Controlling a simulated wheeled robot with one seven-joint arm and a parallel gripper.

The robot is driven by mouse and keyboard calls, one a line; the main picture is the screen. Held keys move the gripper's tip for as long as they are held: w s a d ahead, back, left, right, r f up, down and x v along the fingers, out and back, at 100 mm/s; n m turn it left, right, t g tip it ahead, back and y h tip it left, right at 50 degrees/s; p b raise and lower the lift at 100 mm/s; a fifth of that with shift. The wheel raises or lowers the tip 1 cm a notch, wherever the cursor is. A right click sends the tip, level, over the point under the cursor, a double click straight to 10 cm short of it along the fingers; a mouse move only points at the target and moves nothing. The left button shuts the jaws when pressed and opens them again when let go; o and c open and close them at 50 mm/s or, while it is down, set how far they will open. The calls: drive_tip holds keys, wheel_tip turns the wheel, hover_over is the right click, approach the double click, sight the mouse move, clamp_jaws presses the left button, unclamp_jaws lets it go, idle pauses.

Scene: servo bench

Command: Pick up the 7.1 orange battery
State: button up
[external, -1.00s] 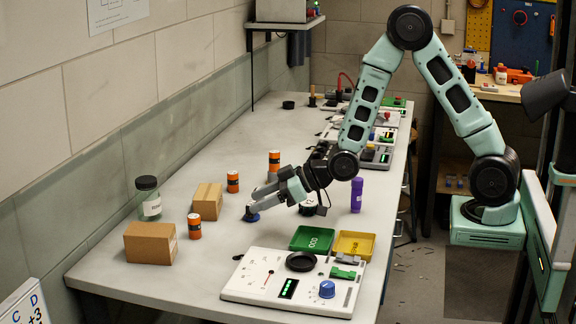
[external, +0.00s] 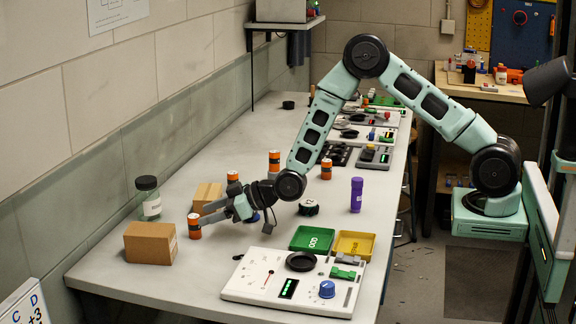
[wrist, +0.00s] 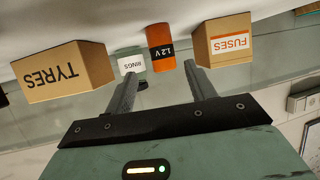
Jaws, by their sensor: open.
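Several orange batteries with black bands stand on the bench. One (external: 194,226) is at the left front near the larger cardboard box; others stand farther back: one (external: 233,177) behind my gripper, one (external: 274,158), and one (external: 326,169) right of my arm. My gripper (external: 204,214) is open, low and sideways, its fingers pointing left close to the front battery. In the wrist view an orange battery (wrist: 159,36) reading "1.2 V" stands beyond and between my open fingertips (wrist: 160,74), with nothing held. No 7.1 label is readable; the other batteries' labels are too small to read.
A TYRES box (wrist: 65,72), a FUSES box (wrist: 222,40) and a RINGS jar (wrist: 132,64) flank the battery in the wrist view.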

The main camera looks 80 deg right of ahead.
sight(194, 216)
drive_tip(key=x, duration=0.1)
drive_tip(key=p+x, duration=0.1)
drive_tip(key=x, duration=0.1)
drive_tip(key=shift+w+a, duration=0.3)
drive_tip(key=shift+a, duration=0.1)
drive_tip(key=shift+w+a+f, duration=0.1)
drive_tip(key=shift+w+f, duration=0.1)
drive_tip(key=shift+w, duration=0.25)
drive_tip(key=c, duration=1.1)
drive_tip(key=shift+r, duration=0.1)
